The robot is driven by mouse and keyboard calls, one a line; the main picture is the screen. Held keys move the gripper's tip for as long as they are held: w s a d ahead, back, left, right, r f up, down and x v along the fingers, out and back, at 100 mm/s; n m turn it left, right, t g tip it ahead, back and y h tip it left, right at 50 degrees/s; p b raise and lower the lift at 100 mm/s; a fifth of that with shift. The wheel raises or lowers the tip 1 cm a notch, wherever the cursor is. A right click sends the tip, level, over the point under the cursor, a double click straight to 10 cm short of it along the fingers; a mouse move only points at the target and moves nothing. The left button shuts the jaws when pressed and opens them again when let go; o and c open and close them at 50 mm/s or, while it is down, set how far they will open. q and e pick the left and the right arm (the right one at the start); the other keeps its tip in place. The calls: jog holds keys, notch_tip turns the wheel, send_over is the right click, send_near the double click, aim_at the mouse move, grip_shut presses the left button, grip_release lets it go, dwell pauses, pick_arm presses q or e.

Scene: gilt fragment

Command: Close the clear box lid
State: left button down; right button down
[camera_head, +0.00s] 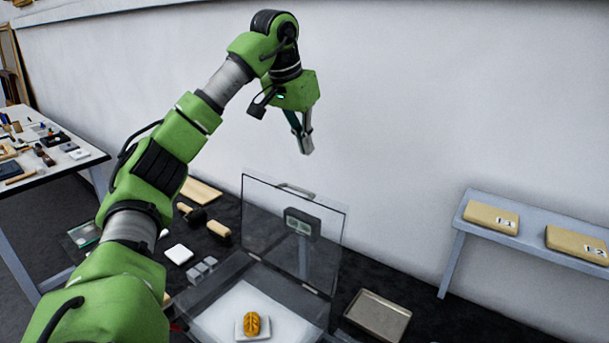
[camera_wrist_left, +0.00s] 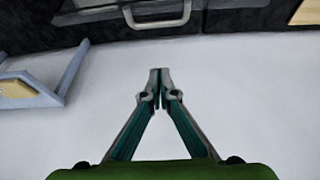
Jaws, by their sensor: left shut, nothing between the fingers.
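The clear box (camera_head: 312,305) stands low in the head view, with a gilt piece (camera_head: 252,324) on a small white pad inside. Its transparent lid (camera_head: 330,232) stands upright, hinged at the box's rear edge. The lid's handle (camera_head: 297,190) is on its top edge; a handle (camera_wrist_left: 158,14) also shows at the top of the left wrist view. My left gripper (camera_head: 305,150) is shut and empty, in the air above the lid and apart from it. Its fingertips (camera_wrist_left: 159,72) meet in the left wrist view. My right gripper is in neither view.
A metal tray (camera_head: 378,315) lies right of the box. A grey bench (camera_head: 452,262) with labelled tan blocks stands at the right. A table (camera_head: 75,160) with small tools is at the left. Brushes, blocks and a white pad (camera_head: 179,254) lie left of the box. A wall rises behind.

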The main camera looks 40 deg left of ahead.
pick_arm(q)
jog(key=p+x, duration=0.2)
jog(key=x, duration=0.8)
jog(key=s, duration=0.4)
jog(key=shift+s+d+r+p, duration=0.15)
jog(key=shift+s+r+p, duration=0.05)
jog(key=shift+r+p, duration=0.2)
jog(key=shift+f, duration=0.15)
jog(key=shift+w, duration=0.1)
jog(key=shift+d, duration=0.1)
